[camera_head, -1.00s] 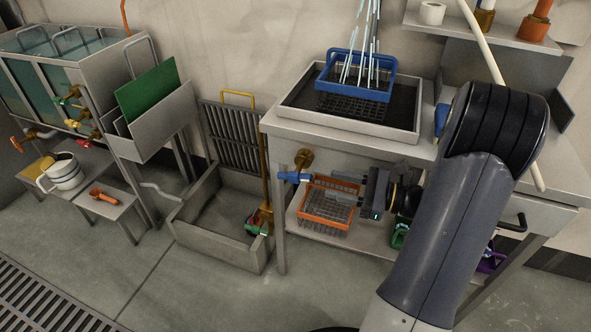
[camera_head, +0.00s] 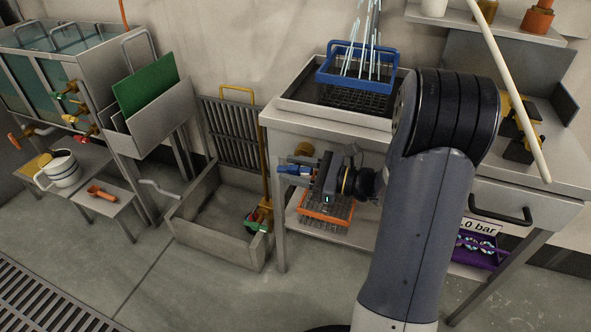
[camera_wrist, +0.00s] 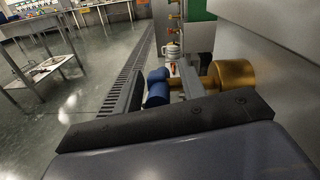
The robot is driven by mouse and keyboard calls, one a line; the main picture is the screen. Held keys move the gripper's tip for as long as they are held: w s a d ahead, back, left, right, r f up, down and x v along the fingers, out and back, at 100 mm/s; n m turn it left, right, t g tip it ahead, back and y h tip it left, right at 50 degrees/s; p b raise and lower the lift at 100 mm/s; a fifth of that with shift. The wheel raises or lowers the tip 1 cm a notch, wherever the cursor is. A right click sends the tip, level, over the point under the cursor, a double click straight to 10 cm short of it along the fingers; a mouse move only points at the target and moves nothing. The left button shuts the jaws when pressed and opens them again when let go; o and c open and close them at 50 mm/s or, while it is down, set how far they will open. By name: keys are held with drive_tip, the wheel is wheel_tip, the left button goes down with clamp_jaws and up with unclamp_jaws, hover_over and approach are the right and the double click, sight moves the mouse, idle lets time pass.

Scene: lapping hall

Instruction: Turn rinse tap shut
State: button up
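The rinse tap has a brass body (camera_head: 304,149) at the front of the rinse table and a blue handle (camera_head: 287,169). My gripper (camera_head: 294,174) is at the handle, its fingers pointing left along it. In the wrist view the blue handle (camera_wrist: 157,92) lies between the two spread fingers, with the brass body (camera_wrist: 232,75) to the right. The fingers look apart from each other, and firm contact with the handle does not show. Water (camera_head: 367,45) streams down into the blue basket (camera_head: 335,78) in the tray on top.
An orange wire basket (camera_head: 322,212) sits on the lower shelf just below my gripper. A floor basin (camera_head: 190,232) stands left of the rinse table, with a yellow-handled grate (camera_head: 232,130) behind it. A pale hose (camera_head: 510,90) hangs at right. The floor in front is clear.

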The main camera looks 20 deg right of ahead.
drive_tip(key=shift+c, duration=0.5)
clamp_jaws()
drive_tip(key=shift+f+t+y+b, duration=0.3)
drive_tip(key=shift+y+b, duration=0.2)
drive_tip(key=shift+b, duration=0.2)
drive_tip(key=shift+r+t+y+b, duration=0.25)
drive_tip(key=shift+t+y+b, duration=0.25)
drive_tip(key=shift+y, duration=0.2)
drive_tip(key=shift+o, duration=0.5)
unclamp_jaws()
drive_tip(key=shift+d, duration=0.1)
